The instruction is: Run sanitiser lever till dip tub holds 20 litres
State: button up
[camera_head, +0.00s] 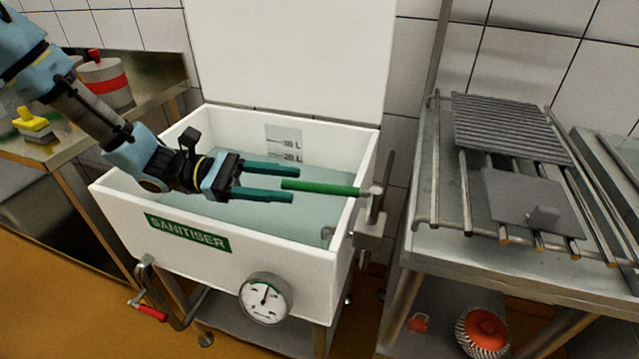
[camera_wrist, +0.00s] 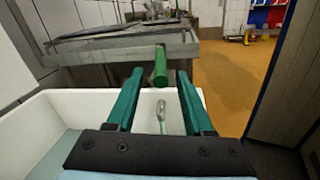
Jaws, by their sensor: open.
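The white dip tub (camera_head: 115,205) has a green SANITISER label and holds pale blue-green liquid (camera_head: 255,212). A scale (camera_head: 284,143) on its back inner wall reads 30 L and 20 L; the liquid surface lies close to the 20 L line, and I cannot tell exactly where. The green lever handle (camera_head: 330,188) reaches in from a metal valve block (camera_head: 370,234) at the tub's right rim. My gripper (camera_head: 294,183) is open over the tub, its teal fingers either side of the handle's free end. The wrist view shows the handle (camera_wrist: 160,66) between and just beyond the fingertips.
A round dial (camera_head: 265,298) and a red-handled crank (camera_head: 151,312) are on the tub's front. A metal rack table (camera_head: 430,250) with grey plates (camera_head: 530,205) stands at right. A left counter (camera_head: 60,155) holds a yellow block (camera_head: 33,127) and a red-banded pot (camera_head: 108,84).

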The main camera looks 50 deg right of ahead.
aim_at(320, 184)
jog(key=p+x, duration=0.1)
jog(key=x, duration=0.5)
jog(key=shift+s+d, duration=0.15)
jog(key=shift+s, duration=0.25)
grip_shut()
dwell(1.0)
